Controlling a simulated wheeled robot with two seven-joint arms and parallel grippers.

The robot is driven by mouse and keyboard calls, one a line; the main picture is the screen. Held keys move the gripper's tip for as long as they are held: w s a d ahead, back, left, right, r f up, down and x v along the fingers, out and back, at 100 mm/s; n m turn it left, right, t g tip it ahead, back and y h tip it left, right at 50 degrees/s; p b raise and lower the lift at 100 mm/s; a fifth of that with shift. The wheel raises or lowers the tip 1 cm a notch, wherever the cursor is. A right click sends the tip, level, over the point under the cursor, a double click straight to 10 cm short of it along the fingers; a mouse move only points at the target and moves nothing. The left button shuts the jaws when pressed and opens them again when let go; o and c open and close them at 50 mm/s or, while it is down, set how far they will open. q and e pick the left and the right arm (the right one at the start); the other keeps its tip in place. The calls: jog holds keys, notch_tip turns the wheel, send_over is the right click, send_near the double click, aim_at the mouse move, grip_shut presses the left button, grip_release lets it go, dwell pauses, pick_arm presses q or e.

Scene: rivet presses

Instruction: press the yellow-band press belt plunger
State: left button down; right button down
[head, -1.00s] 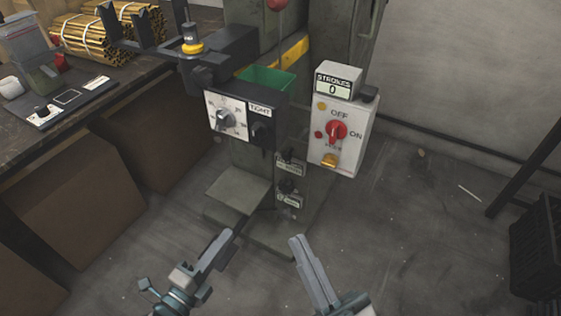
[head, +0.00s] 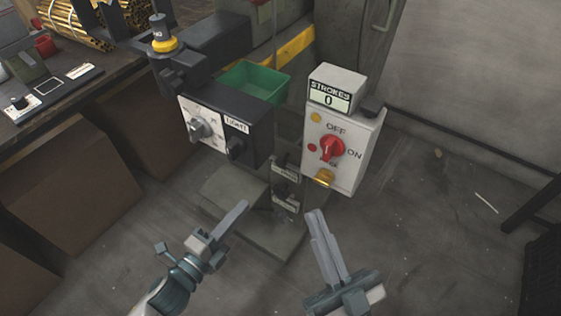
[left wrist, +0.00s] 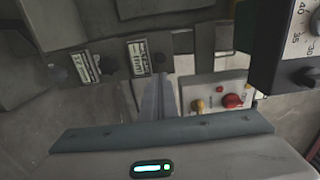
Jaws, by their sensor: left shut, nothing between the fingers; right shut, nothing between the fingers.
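The press with a yellow band (head: 293,52) stands ahead in the head view. Low on its column are two small labelled plates with dark parts, an upper plate (head: 286,168) and a lower plate (head: 286,197). I cannot read which one is the belt plunger. Two labelled plates also show in the left wrist view, one at left (left wrist: 86,68) and one at centre (left wrist: 138,57). My left gripper (head: 243,205) is shut and empty, below and left of the plates, apart from them in the picture. My right gripper (head: 316,215) is shut and empty, below and right of them.
A white switch box (head: 348,170) with a red knob (head: 331,148) and a stroke counter (head: 330,98) reading 0 is right of the plates. A dial box (head: 215,133) and green bin (head: 254,82) are above left. A bench with brass rods (head: 75,22) is at left.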

aim_at(279, 164)
pick_arm(q)
jog(key=shift+w+d, duration=0.1)
jog(key=shift+w, duration=0.05)
pick_arm(e)
jog(key=shift+w+d, duration=0.1)
jog(key=shift+w, duration=0.05)
pick_arm(q)
jog(key=shift+w+d, duration=0.1)
